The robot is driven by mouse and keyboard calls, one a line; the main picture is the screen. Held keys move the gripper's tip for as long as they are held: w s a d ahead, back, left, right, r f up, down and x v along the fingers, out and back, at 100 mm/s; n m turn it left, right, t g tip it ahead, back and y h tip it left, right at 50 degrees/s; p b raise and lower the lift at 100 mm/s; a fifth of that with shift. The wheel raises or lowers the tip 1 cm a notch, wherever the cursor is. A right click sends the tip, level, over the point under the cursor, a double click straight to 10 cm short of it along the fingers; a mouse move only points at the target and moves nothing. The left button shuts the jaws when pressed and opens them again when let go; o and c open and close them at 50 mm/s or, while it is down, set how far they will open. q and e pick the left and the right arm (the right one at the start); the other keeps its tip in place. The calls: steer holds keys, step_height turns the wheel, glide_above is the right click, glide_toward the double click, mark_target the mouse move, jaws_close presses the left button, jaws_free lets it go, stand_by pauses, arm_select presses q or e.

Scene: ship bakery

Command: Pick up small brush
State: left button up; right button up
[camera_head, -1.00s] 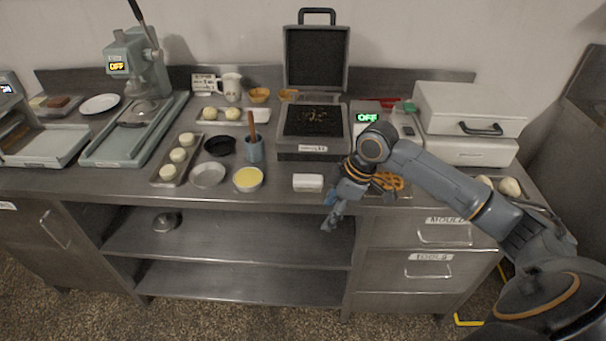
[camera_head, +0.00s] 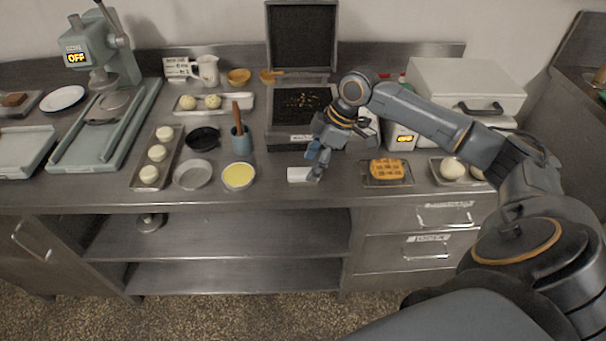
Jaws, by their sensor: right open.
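A small brush stands in a blue cup (camera_head: 240,143) on the counter. Only its wooden handle (camera_head: 236,113) shows, upright with a slight tilt. Its lower end is hidden inside the cup. My right gripper (camera_head: 316,171) is open, fingers pointing down, to the right of the cup. My left gripper is not in view.
A yellow-filled dish (camera_head: 238,177), an empty round tin (camera_head: 193,175) and a dark pan (camera_head: 202,138) sit close to the cup. An open waffle iron (camera_head: 290,139) stands behind my gripper. A waffle (camera_head: 386,169) lies to the right. Bare counter lies between dish and block.

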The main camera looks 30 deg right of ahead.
mark_target(304, 171)
steer(key=shift+w+a+f+p, duration=0.2)
steer(key=shift+f+p, duration=0.05)
steer(key=shift+f, duration=0.15)
steer(key=shift+w+a+f+p, duration=0.15)
steer(key=shift+w+f+p, duration=0.05)
steer(key=shift+f, duration=0.15)
steer(key=x, duration=0.2)
steer(key=shift+w+f, duration=0.2)
steer(key=shift+f, duration=0.05)
steer(key=shift+w+a+f, duration=0.1)
steer(key=shift+a+f, duration=0.05)
steer(key=shift+f, duration=0.15)
steer(key=c, duration=0.4)
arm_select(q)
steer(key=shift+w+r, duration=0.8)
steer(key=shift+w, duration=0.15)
arm_select(e)
steer(key=c, duration=0.9)
steer(key=shift+o, duration=0.2)
